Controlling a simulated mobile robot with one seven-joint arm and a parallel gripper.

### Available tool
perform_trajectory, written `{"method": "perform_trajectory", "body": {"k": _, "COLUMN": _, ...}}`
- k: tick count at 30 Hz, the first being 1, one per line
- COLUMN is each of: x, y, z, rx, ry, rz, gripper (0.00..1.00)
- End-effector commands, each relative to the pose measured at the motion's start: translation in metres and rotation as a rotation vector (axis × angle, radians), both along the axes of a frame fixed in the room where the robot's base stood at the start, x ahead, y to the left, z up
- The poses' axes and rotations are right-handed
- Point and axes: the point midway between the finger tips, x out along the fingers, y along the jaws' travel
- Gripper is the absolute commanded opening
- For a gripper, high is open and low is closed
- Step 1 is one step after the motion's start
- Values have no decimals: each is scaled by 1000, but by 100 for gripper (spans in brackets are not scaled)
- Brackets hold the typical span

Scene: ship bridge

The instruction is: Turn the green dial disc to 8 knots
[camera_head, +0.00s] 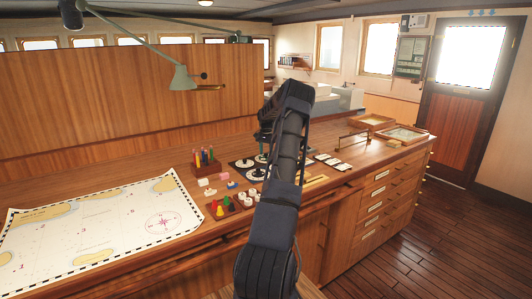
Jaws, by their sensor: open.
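A dark panel with several small pale round dials (256,174) lies on the wooden chart table, just left of my arm. The dials are too small for me to read any numbers, and I cannot pick out a green disc among them. My arm rises in front of the panel and bends down at its far end. My gripper (263,146) points down over the back right part of the panel. Its fingers are small and partly hidden by the arm, and nothing shows held in it. I cannot tell whether it touches a dial.
A chart (95,230) covers the table's left. A pencil holder (205,163), small coloured pieces (221,208) and white cards (332,162) lie around the panel. Wooden trays (404,134) stand at the right end.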

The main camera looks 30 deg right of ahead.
Motion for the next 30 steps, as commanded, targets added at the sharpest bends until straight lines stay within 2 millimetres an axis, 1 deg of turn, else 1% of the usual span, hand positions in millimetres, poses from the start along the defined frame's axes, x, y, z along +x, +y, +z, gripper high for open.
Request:
{"method": "perform_trajectory", "body": {"k": 4, "x": 0, "y": 0, "z": 0, "rx": 0, "ry": 0, "rz": 0, "gripper": 43}}
{"method": "perform_trajectory", "body": {"k": 8, "x": 0, "y": 0, "z": 0, "rx": 0, "ry": 0, "rz": 0, "gripper": 18}}
{"method": "perform_trajectory", "body": {"k": 9, "x": 0, "y": 0, "z": 0, "rx": 0, "ry": 0, "rz": 0, "gripper": 10}}
{"method": "perform_trajectory", "body": {"k": 11, "x": 0, "y": 0, "z": 0, "rx": 0, "ry": 0, "rz": 0, "gripper": 0}}
{"method": "perform_trajectory", "body": {"k": 20, "x": 0, "y": 0, "z": 0, "rx": 0, "ry": 0, "rz": 33, "gripper": 0}}
{"method": "perform_trajectory", "body": {"k": 26, "x": 0, "y": 0, "z": 0, "rx": -1, "ry": 1, "rz": 137, "gripper": 0}}
{"method": "perform_trajectory", "body": {"k": 30, "x": 0, "y": 1, "z": 0, "rx": -1, "ry": 1, "rz": 244, "gripper": 0}}
